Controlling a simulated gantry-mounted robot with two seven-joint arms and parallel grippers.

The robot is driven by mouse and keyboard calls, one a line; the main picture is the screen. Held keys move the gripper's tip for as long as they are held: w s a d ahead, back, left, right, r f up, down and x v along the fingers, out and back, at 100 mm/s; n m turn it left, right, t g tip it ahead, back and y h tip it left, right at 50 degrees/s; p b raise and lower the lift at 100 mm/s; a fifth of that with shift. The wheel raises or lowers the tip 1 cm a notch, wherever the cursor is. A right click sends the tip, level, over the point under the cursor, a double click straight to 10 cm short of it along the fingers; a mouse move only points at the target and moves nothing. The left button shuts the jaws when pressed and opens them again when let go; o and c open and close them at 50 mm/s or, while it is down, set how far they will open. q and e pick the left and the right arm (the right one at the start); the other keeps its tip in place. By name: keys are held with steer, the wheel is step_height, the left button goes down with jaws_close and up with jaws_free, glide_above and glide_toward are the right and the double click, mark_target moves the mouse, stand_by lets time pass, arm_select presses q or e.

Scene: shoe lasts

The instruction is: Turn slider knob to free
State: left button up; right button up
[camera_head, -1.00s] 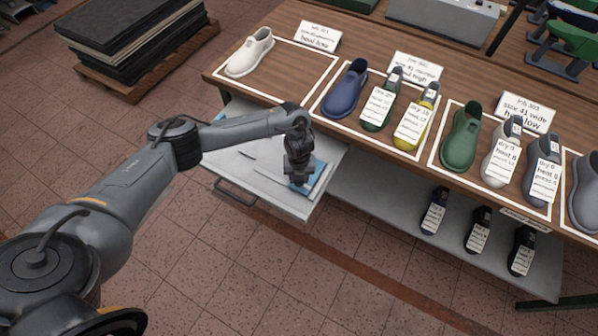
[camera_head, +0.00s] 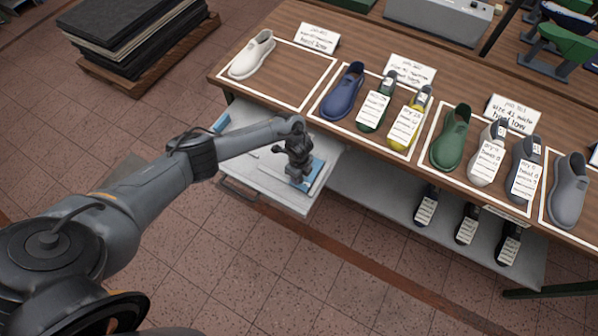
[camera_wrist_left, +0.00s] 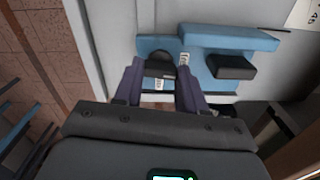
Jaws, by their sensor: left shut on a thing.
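The blue measuring device (camera_head: 317,172) lies in the pulled-out drawer, partly hidden by my left gripper (camera_head: 297,180) in the head view. In the left wrist view the device (camera_wrist_left: 222,40) has two blue parts, with a dark block (camera_wrist_left: 232,67) on the right part. A dark rounded knob (camera_wrist_left: 160,69) sits at the left part, with a small white label with markings below it. My left gripper (camera_wrist_left: 160,66) has its fingers on either side of this knob and is shut on it. My right gripper is not in view.
The grey drawer (camera_head: 265,188) stands out below the wooden bench (camera_head: 345,125). Shoe lasts, including a white one (camera_head: 252,54) and a green one (camera_head: 450,140), stand in framed areas with cards. Dark lasts (camera_head: 467,229) stand on the lower shelf. The floor in front is clear.

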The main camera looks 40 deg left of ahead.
arm_select(q)
steer(key=shift+r+n+p, duration=0.1)
steer(key=shift+n+p, duration=0.3)
steer(key=shift+n, duration=0.4)
steer(key=o, duration=1.1)
steer(key=shift+c, duration=0.2)
steer(key=shift+r, duration=0.5)
step_height(320, 180, up, 10)
steer(key=p, duration=0.2)
steer(key=shift+f, duration=0.15)
